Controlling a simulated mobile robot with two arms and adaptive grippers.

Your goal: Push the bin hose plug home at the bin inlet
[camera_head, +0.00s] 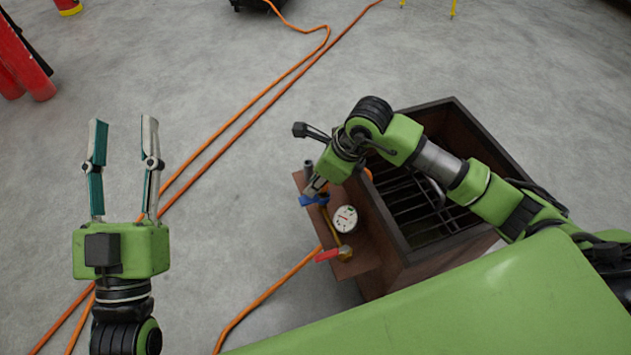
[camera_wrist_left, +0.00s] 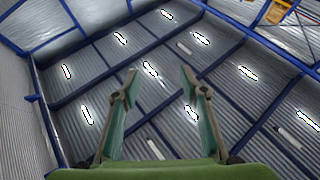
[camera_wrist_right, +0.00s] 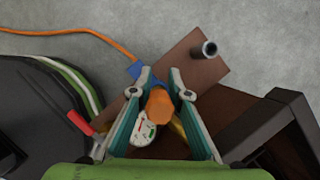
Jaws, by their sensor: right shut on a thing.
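My right gripper (camera_head: 314,190) reaches down over the brown panel on the bin's left side. In the right wrist view its fingers (camera_wrist_right: 160,73) are closed around a rounded orange piece (camera_wrist_right: 159,106), which I take to be the bin hose plug. A blue handle (camera_head: 313,200) sits by the fingertips. A short grey upright pipe (camera_head: 308,166) stands on the panel, apart from the orange piece in the right wrist view (camera_wrist_right: 209,48). I cannot tell which fitting is the inlet; the plug's far end is hidden. My left gripper (camera_head: 123,128) is open and empty, raised over bare floor.
The brown panel (camera_head: 366,262) also carries a round gauge (camera_head: 345,219) and a red lever (camera_head: 328,255). The dark bin (camera_head: 487,140) holds a grate. Orange hoses (camera_head: 245,125) cross the floor. Red cylinders (camera_head: 22,62) stand far left.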

